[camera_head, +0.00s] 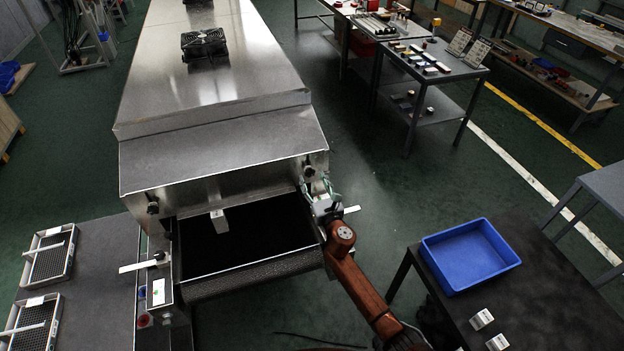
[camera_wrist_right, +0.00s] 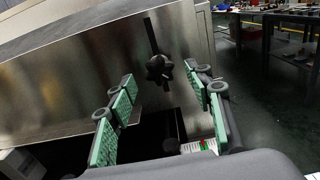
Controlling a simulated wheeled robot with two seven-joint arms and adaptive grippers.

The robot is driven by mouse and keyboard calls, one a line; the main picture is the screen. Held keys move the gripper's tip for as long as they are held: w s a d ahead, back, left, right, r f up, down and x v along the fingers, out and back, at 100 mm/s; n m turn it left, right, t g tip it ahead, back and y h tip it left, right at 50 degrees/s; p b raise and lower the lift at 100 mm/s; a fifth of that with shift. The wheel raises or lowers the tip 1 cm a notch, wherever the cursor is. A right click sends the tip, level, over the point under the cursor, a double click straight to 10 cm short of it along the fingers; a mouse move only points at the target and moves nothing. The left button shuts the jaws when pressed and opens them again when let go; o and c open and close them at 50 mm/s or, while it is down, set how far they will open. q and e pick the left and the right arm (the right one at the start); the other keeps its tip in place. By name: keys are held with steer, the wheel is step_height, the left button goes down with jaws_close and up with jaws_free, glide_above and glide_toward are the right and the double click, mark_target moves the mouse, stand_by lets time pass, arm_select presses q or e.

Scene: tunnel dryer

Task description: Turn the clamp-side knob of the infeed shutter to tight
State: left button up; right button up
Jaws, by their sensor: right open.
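A dark star-shaped knob (camera_wrist_right: 159,68) sits on the steel front face of the dryer hood, at a vertical slot, upper middle in the right wrist view. In the head view this right-hand knob (camera_head: 309,171) is at the hood's right corner, just beyond my right gripper (camera_head: 319,189). The right gripper (camera_wrist_right: 160,92) is open and empty; its green-padded fingers stand either side of the knob in the wrist view, apart from it. A second dark knob (camera_head: 152,208) is on the hood's left side. I cannot tell which knob is the clamp-side one. My left gripper is not in view.
The dark infeed opening (camera_head: 245,230) lies under the hood, with a white tag (camera_head: 218,221) hanging at its edge. A left post carries a white lever (camera_head: 139,266). A blue bin (camera_head: 470,254) stands on a dark table at the right. Trays (camera_head: 48,256) lie at the left.

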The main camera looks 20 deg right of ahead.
steer(key=shift+w, duration=0.75)
steer(key=shift+c, duration=0.4)
steer(key=c, duration=1.1)
